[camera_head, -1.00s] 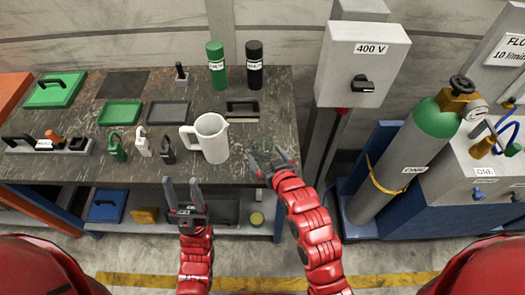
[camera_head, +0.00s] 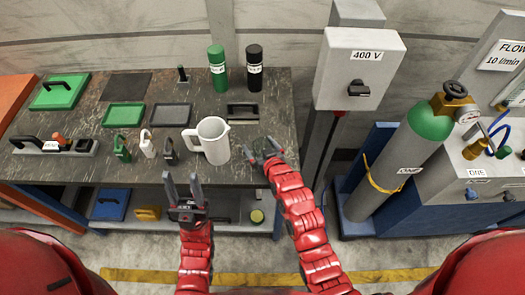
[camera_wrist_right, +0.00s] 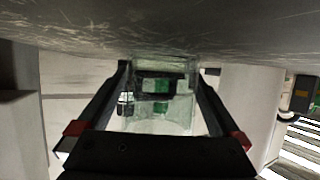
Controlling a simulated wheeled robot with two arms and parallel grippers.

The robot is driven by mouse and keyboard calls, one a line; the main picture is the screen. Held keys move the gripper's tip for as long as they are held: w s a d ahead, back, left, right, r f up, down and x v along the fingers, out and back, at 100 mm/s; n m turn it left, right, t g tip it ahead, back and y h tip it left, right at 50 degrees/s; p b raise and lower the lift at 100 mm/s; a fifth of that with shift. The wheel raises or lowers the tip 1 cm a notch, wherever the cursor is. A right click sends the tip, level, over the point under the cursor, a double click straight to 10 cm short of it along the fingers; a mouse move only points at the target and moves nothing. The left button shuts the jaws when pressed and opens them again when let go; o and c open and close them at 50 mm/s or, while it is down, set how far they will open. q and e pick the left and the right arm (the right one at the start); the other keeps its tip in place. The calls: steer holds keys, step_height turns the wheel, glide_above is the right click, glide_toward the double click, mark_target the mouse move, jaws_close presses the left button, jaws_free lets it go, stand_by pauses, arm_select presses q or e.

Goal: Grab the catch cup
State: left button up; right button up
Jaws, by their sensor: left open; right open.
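A clear, see-through cup (camera_wrist_right: 160,100) shows between the fingers of my right gripper in the right wrist view, which shows the table top along its upper edge. Its faint outline also shows in the head view near the table's front right edge. My right gripper (camera_head: 261,147) is open, with one finger on each side of the cup; I cannot tell whether they touch it. My left gripper (camera_head: 182,180) is open and empty, in front of the table's front edge.
A white pitcher (camera_head: 212,142) stands just left of my right gripper. Padlocks (camera_head: 147,147) stand farther left. Green and black bottles (camera_head: 254,70) stand at the back. The 400 V box (camera_head: 358,65) is close on the right.

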steer(key=c, duration=1.3)
steer(key=shift+o, duration=0.2)
steer(key=shift+r, duration=0.1)
